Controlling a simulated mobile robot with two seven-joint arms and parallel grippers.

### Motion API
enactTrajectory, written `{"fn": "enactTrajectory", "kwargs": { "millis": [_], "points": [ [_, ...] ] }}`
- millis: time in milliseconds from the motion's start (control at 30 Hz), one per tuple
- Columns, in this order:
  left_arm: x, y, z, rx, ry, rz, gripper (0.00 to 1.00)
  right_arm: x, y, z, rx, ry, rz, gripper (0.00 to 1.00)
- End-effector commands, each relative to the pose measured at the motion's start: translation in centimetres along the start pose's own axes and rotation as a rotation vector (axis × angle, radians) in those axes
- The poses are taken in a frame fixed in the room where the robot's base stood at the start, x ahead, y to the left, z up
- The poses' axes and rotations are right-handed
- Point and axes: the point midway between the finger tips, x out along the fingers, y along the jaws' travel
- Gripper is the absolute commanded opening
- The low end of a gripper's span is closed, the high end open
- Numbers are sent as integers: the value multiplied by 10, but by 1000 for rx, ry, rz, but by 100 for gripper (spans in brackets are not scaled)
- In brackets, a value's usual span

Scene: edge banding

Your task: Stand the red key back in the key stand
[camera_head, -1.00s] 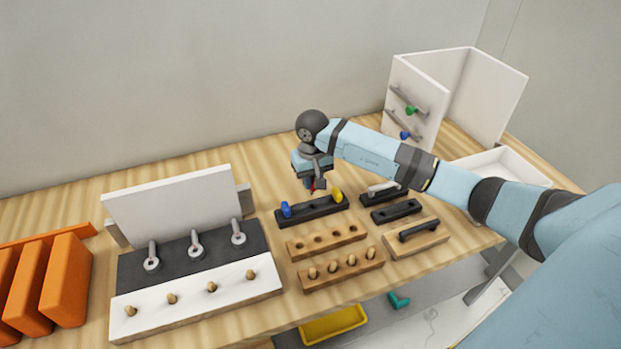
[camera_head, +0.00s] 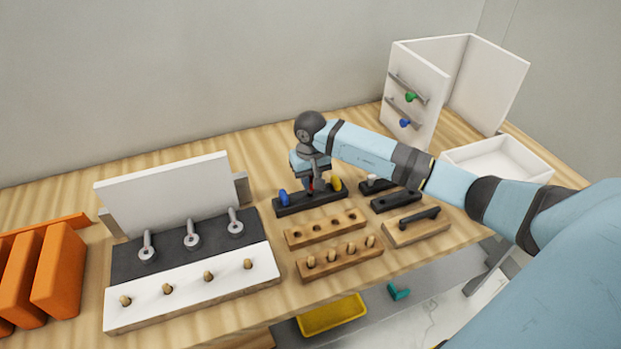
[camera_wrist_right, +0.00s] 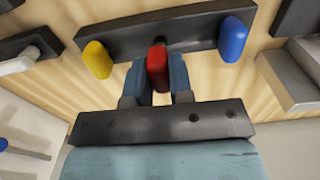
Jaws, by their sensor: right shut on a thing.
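The key stand (camera_head: 293,205) is a long dark block on the table with a blue key (camera_head: 284,197) at its left and a yellow key (camera_head: 336,184) at its right. My right gripper (camera_head: 311,186) is over the middle of the stand, pointing down. In the right wrist view it is shut on the red key (camera_wrist_right: 157,68), which sits between the two fingers. The red key's far end meets the stand's middle, beside a dark hole (camera_wrist_right: 160,41); I cannot tell whether it is inserted. My left gripper is not in view.
Wooden blocks with holes (camera_head: 325,228) and pegs (camera_head: 340,261) lie in front of the stand. Dark holders (camera_head: 396,201) lie to its right. A white-and-black panel fixture (camera_head: 190,285) stands left. A white tray (camera_head: 497,150) and cabinet (camera_head: 425,85) are at the back right.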

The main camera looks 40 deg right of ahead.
Motion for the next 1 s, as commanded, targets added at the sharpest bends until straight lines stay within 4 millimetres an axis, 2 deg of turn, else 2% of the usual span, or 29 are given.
{"fn": "enactTrajectory", "kwargs": {
  "millis": [1000],
  "points": [
    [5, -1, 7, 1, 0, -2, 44, 2, 0, 0, 0, 0, 0, 0]
  ]
}}
